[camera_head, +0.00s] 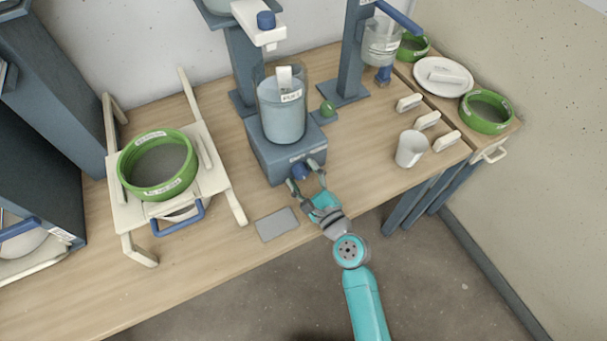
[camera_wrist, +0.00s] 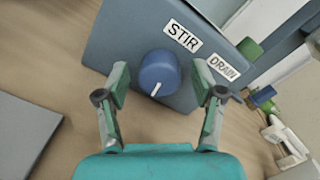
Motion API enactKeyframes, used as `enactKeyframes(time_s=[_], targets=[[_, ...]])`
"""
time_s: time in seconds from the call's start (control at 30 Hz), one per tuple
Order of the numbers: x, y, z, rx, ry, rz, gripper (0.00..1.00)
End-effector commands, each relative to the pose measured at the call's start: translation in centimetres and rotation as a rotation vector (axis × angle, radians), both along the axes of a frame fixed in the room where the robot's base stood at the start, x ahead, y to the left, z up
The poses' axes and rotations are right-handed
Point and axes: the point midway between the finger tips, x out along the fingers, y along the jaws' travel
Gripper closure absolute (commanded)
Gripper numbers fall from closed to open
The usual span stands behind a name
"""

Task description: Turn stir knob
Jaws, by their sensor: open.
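The stir knob (camera_wrist: 159,72) is a round blue knob with a white pointer line, on the front of a blue-grey stirrer base (camera_head: 263,155). A label reading STIR (camera_wrist: 182,36) is beside it. In the wrist view the pointer line slants toward the lower left. My gripper (camera_wrist: 161,80) is open, with one finger on each side of the knob and a visible gap to each. In the head view the knob (camera_head: 300,171) shows between the fingertips of my gripper (camera_head: 305,175). A clear beaker (camera_head: 282,118) of pale liquid stands on the base.
A DRAIN label (camera_wrist: 222,67) and a green knob (camera_head: 327,108) are to the right of the stir knob. A grey plate (camera_head: 277,224) lies at the table's front edge. A white cup (camera_head: 411,149) stands to the right. A green sieve (camera_head: 158,163) rests on a stand at left.

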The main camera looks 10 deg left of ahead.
Motion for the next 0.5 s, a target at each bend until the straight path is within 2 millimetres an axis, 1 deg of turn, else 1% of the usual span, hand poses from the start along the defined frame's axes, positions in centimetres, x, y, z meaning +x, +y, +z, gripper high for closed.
enactKeyframes(time_s=[0.17,0.2,0.27,0.3,0.37,0.4,0.5], targets=[[0.00,0.00,0.00,0.000,0.000,0.000,0.32],[-0.01,-0.01,0.00,0.000,0.000,0.000,0.42],[-0.01,-0.01,0.00,0.000,0.000,0.000,0.57],[-0.02,-0.01,0.00,0.000,0.000,0.000,0.67],[-0.02,-0.01,0.00,0.000,0.000,0.000,0.82],[-0.02,-0.01,0.00,0.000,0.000,0.000,0.92],[-0.02,-0.01,0.00,-0.001,-0.001,0.000,0.92]])
